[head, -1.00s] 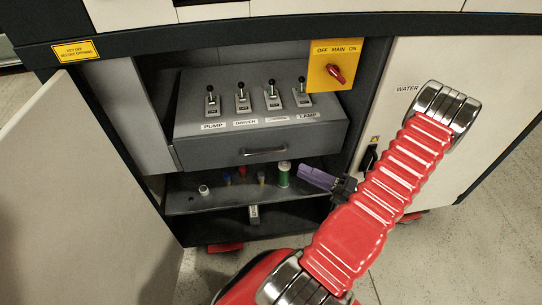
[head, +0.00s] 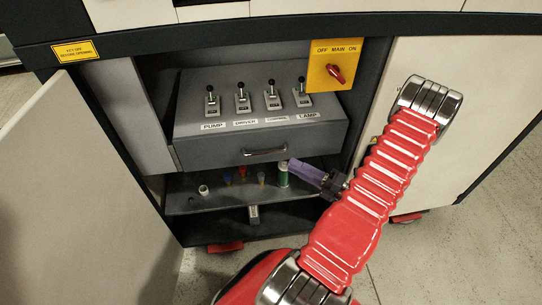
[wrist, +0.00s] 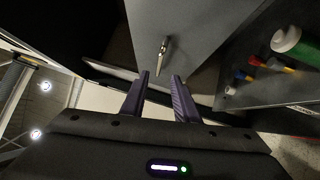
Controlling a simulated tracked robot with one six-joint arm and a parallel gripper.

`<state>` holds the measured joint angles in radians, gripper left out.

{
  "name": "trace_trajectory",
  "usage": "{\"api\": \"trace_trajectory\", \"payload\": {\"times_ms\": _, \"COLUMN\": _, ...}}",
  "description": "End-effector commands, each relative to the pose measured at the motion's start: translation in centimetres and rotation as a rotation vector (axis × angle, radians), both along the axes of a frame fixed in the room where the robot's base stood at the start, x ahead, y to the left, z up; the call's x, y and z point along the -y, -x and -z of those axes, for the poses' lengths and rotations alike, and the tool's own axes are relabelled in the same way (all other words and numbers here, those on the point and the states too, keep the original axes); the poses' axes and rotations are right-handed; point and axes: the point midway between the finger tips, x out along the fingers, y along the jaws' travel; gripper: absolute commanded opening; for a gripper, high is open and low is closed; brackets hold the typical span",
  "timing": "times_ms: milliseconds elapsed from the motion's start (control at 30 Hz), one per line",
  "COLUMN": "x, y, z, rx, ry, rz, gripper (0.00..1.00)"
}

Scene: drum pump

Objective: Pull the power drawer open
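The power drawer (head: 215,156) is a grey box inside the open cabinet, with a row of levers on its top labelled PUMP, DRIVER and LAMP among others. Its metal bar handle (head: 264,152) is on the front face and also shows in the wrist view (wrist: 163,48), a little beyond the fingertips and roughly in line with the gap. My gripper (head: 292,163) has purple fingers and is just right of and slightly below the handle in the head view. In the wrist view my gripper (wrist: 160,77) has its two fingers apart with nothing between them.
A lower shelf (head: 210,206) holds a green-labelled cylinder (head: 283,175), a white cylinder (head: 204,190) and small coloured items. The cabinet door (head: 85,200) stands open at left. A yellow panel (head: 335,64) with a red MAIN switch is above right.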

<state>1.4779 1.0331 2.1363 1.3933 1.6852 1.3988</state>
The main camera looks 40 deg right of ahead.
Motion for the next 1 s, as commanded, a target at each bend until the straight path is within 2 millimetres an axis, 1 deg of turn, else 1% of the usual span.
{"api": "trace_trajectory", "payload": {"times_ms": 100, "x": -0.5, "y": -1.4, "z": -0.2, "rx": 0.0, "ry": 0.0, "rz": -0.003, "gripper": 0.28}}
{"api": "trace_trajectory", "payload": {"times_ms": 700, "x": -2.3, "y": -7.9, "z": -1.0, "rx": 0.0, "ry": 0.001, "rz": -0.004, "gripper": 0.28}}
{"api": "trace_trajectory", "payload": {"times_ms": 833, "x": -2.5, "y": -8.8, "z": -1.1, "rx": 0.0, "ry": 0.0, "rz": -0.002, "gripper": 0.28}}
{"api": "trace_trajectory", "payload": {"times_ms": 1000, "x": -2.6, "y": -9.1, "z": -1.1, "rx": 0.0, "ry": 0.0, "rz": -0.001, "gripper": 0.28}}
